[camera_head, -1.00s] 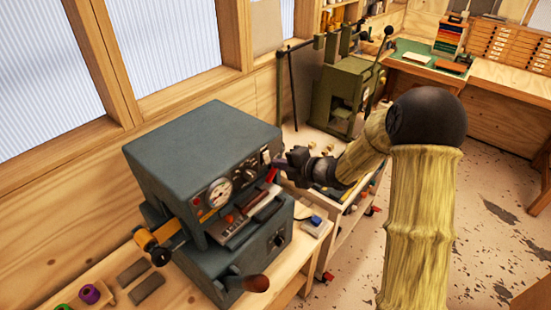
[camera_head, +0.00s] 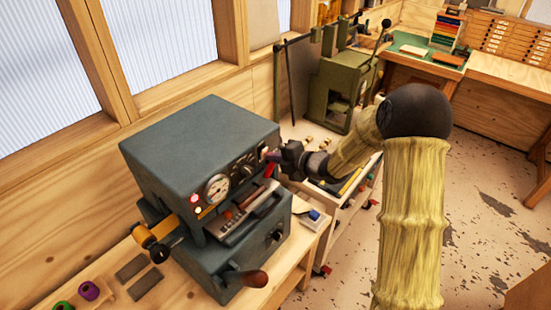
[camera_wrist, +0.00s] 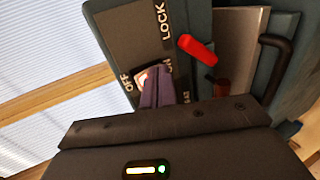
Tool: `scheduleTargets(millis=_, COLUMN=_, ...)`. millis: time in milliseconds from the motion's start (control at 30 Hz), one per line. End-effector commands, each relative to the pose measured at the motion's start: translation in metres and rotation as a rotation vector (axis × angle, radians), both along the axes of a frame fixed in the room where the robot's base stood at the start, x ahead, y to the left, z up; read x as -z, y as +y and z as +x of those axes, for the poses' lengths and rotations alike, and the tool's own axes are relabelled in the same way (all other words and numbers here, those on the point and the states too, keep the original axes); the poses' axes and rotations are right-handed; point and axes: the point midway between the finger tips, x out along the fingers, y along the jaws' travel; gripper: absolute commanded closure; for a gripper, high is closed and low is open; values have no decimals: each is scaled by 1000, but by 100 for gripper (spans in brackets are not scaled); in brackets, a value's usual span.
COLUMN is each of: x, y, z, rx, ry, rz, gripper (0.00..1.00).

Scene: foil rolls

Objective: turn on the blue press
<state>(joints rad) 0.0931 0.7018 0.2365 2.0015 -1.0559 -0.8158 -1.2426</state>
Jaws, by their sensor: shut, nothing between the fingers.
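The blue press (camera_head: 200,140) is a blue-grey box-shaped machine on the wooden bench at left. Its front has a round gauge, knobs and a glowing pinkish-red lamp (camera_head: 195,199). In the wrist view its rocker switch (camera_wrist: 144,77) sits between OFF and a partly covered ON label. My gripper (camera_head: 273,157) is shut and empty, at the upper right of the press front. In the wrist view the purple-grey fingertips (camera_wrist: 156,84) are over the ON side of the switch, touching or very close, and hide part of it.
A red lever (camera_wrist: 197,49) is just right of the fingers in the wrist view, by a LOCK label. A green machine (camera_head: 342,90) stands behind on a cart. Purple and green rolls (camera_head: 88,290) lie at the bench's front left. Open floor is at right.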

Motion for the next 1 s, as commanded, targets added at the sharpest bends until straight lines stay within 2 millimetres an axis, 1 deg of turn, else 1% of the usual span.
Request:
scheduleTargets(millis=133, x=-3, y=9, z=-3, rx=-14, ry=0, rz=0, gripper=100)
scheduleTargets(millis=267, x=-9, y=12, z=-4, rx=-19, ry=1, rz=-1, gripper=100)
scheduleTargets(millis=500, x=-17, y=6, z=-2, rx=-11, ry=0, rz=0, gripper=100)
scheduleTargets(millis=767, x=-16, y=2, z=-1, rx=-3, ry=1, rz=-1, gripper=100)
scheduleTargets(millis=900, x=-18, y=0, z=-2, rx=-4, ry=0, rz=-1, gripper=100)
scheduleTargets(millis=1000, x=-21, y=-6, z=-6, rx=-4, ry=-1, rz=-1, gripper=100)
